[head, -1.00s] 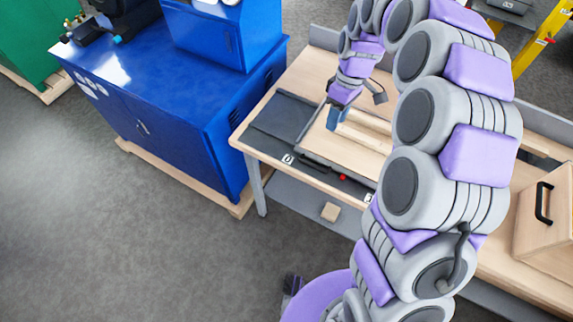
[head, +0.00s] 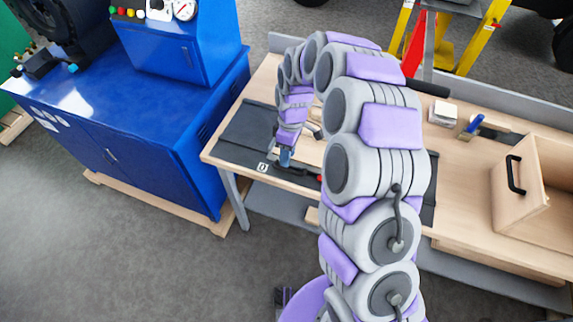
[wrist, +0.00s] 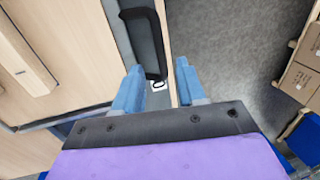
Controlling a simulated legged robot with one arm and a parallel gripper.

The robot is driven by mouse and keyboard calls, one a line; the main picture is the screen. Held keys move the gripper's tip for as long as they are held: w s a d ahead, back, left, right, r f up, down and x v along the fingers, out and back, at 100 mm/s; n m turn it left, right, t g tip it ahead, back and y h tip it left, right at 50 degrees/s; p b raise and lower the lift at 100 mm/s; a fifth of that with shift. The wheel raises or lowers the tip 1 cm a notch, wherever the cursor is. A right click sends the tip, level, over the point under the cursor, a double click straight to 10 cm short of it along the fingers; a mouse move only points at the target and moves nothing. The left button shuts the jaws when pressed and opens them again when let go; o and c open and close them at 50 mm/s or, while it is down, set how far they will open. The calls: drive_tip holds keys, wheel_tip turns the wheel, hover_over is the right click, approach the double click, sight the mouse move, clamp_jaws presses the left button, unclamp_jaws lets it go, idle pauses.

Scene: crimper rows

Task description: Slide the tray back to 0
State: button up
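The tray is a light wooden panel (wrist: 75,50) with a lighter wooden block on it, at the left of the wrist view. Only a little of it (head: 309,150) shows behind my arm in the head view. Its black handle (wrist: 145,42) is on the front side, beside the white "0" label (wrist: 158,86); the label (head: 262,167) also shows in the head view. My gripper (wrist: 157,84) is open. Its blue fingers lie on either side of the handle's near end in the picture; contact cannot be told. In the head view my gripper (head: 285,156) is low at the bench's front.
The dark track area (head: 247,128) left of the tray is bare. A blue cabinet (head: 150,140) stands left of the bench. A wooden box with a black handle (head: 518,172) and small tools (head: 474,124) are on the right. A yellow ladder (head: 480,40) stands behind.

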sight(286, 169)
drive_tip(key=shift+b+x, duration=0.3)
drive_tip(key=shift+x, duration=2.05)
clamp_jaws()
